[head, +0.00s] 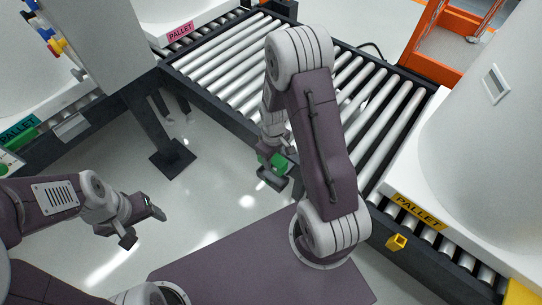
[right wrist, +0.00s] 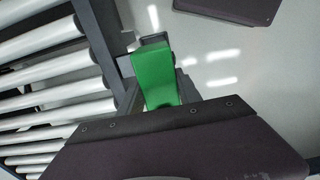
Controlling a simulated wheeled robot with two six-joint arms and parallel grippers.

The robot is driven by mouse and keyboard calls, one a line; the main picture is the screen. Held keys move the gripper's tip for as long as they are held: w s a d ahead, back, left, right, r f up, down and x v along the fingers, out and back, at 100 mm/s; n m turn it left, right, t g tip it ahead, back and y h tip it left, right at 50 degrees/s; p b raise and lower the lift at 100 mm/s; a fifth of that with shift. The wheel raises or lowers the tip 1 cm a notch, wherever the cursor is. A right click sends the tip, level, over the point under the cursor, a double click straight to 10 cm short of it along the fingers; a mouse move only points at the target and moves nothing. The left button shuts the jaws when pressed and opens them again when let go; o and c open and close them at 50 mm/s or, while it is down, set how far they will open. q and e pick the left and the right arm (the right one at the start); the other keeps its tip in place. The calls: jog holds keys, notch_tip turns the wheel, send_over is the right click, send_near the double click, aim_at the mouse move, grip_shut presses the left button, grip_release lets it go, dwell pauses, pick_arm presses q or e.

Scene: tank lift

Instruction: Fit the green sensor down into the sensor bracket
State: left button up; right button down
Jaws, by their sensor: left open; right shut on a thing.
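The green sensor (head: 281,162) is a small green block held in my right gripper (head: 271,174), beside the near side rail of the roller conveyor. In the right wrist view the sensor (right wrist: 158,80) stands out between dark fingers that are shut on it, and its far end is partly covered. A small yellow square holder (head: 397,242), which looks like the sensor bracket, is fixed to the conveyor's side rail at the lower right. The held sensor is well to the left of it and apart from it. My left gripper (head: 142,226) is open and empty over the floor at the left.
The roller conveyor (head: 222,62) runs from upper left to lower right. A large white tank (head: 490,150) stands on a pallet (head: 418,212) at the right. An orange frame (head: 425,55) is at the back. Floor at the centre left is clear.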

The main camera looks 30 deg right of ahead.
jog(key=shift+d+f, duration=0.1)
jog(key=shift+d, duration=0.05)
jog(key=shift+p, duration=0.3)
notch_tip(320, 180, down, 6)
jog(key=b, duration=0.4)
jog(key=shift+r, duration=0.2)
jog(key=shift+f, duration=0.1)
dwell(0.5)
